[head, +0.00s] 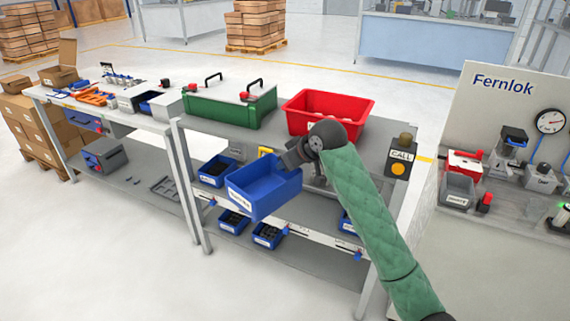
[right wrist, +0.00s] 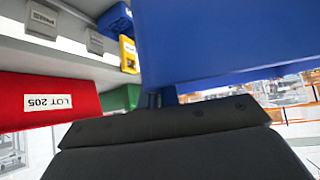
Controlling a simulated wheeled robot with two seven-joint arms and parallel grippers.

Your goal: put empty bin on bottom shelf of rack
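The blue bin (head: 262,192) has a white label on its front and looks empty inside. My right gripper (head: 287,161) is shut on its rim and holds it tilted in front of the rack (head: 232,132). In the right wrist view, the blue bin (right wrist: 230,40) fills the upper right, and my right gripper's fingers (right wrist: 157,98) meet its edge, mostly hidden. The rack's bottom shelf (head: 285,262) is a grey board, with bare room at its front. My left gripper is not in view.
A red bin (head: 325,113) and a green case (head: 230,108) stand on the rack's top. Small blue bins (head: 217,170) (head: 268,236) with dark contents sit on its lower levels. A call-button post (head: 399,160) stands at the right corner. A workbench (head: 150,112) adjoins on the left.

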